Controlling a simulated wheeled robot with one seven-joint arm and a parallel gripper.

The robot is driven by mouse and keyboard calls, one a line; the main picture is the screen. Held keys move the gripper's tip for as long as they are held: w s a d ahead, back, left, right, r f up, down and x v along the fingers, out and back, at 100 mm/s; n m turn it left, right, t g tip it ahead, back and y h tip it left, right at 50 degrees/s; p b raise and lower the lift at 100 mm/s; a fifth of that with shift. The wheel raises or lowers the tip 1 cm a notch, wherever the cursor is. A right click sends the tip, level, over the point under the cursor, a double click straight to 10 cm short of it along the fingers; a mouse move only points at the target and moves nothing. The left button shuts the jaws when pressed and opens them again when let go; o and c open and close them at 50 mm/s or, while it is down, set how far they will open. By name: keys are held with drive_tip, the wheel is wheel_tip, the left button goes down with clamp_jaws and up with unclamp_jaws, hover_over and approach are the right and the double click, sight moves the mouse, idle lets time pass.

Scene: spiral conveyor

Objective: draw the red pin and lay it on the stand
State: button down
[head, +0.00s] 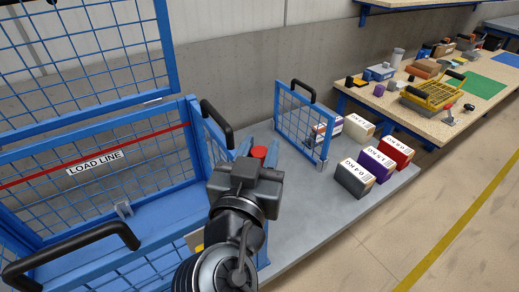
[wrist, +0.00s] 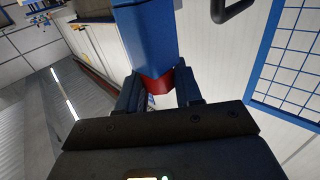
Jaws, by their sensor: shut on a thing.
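My gripper (head: 259,160) is at the front corner of the blue mesh cage, its fingers closing on the red pin (head: 259,152). Only the pin's red top shows in the head view. In the wrist view, the red part (wrist: 158,84) sits between the two dark fingers of my gripper (wrist: 158,92), right against the end of a blue post (wrist: 146,38). I cannot tell how far the pin is in the post, as its shaft is hidden. I cannot tell for sure which surface is the stand.
The blue cage (head: 150,210) with a red load line fills the left. A grey platform (head: 310,205) holds several boxes and a blue mesh panel (head: 303,125) with a black handle.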

sight(260, 151)
drive_tip(key=shift+r+p, duration=1.5)
drive_tip(key=shift+r, duration=1.6)
drive_tip(key=shift+r+p, duration=1.05)
drive_tip(key=shift+r, duration=1)
drive_tip(key=shift+f, duration=0.1)
